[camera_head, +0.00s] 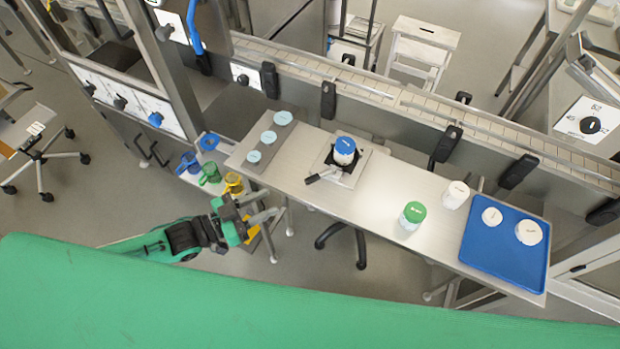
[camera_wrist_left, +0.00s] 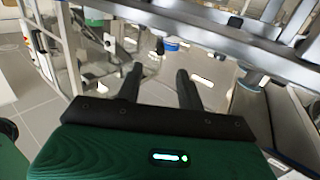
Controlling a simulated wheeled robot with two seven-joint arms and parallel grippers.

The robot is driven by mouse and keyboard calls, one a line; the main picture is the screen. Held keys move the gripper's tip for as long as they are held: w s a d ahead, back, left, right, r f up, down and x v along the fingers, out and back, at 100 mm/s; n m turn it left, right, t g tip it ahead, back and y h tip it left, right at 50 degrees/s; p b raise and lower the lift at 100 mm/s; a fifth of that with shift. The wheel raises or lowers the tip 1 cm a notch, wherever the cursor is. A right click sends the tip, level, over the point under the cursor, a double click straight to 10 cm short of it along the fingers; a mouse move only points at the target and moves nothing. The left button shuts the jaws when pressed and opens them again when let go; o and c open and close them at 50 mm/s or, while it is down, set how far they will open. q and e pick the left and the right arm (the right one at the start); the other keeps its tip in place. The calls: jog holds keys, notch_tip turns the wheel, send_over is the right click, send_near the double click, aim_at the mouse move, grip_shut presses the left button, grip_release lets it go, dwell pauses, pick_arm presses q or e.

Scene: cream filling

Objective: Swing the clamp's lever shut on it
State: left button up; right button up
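The clamp (camera_head: 347,172) sits on a metal plate near the middle of the steel table in the head view. A white jar with a blue lid (camera_head: 345,146) stands upright in it, ringed by dark jaws. The clamp's black-tipped lever (camera_head: 321,175) sticks out to the left and toward the table's front edge. My left gripper (camera_head: 272,205) is in front of the table, left of the clamp and well apart from the lever. Its two fingers stand apart and empty in the left wrist view (camera_wrist_left: 160,72). My right gripper is not in view.
A green-lidded jar (camera_head: 412,215) and a white jar (camera_head: 456,195) stand right of the clamp. A blue tray (camera_head: 505,268) holds two white round items. Left are a grey strip (camera_head: 245,167) with three pale discs and several coloured mugs (camera_head: 209,174). Bare table lies between clamp and green-lidded jar.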

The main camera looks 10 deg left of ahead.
aim_at(310, 181)
pick_arm(q)
jog(key=shift+h, duration=0.3)
jog(key=p+x, duration=0.3)
jog(key=x, duration=1)
jog(key=shift+w+a+r+p, duration=0.1)
jog(key=shift+w+r+p, duration=0.1)
jog(key=shift+p, duration=0.2)
grip_shut()
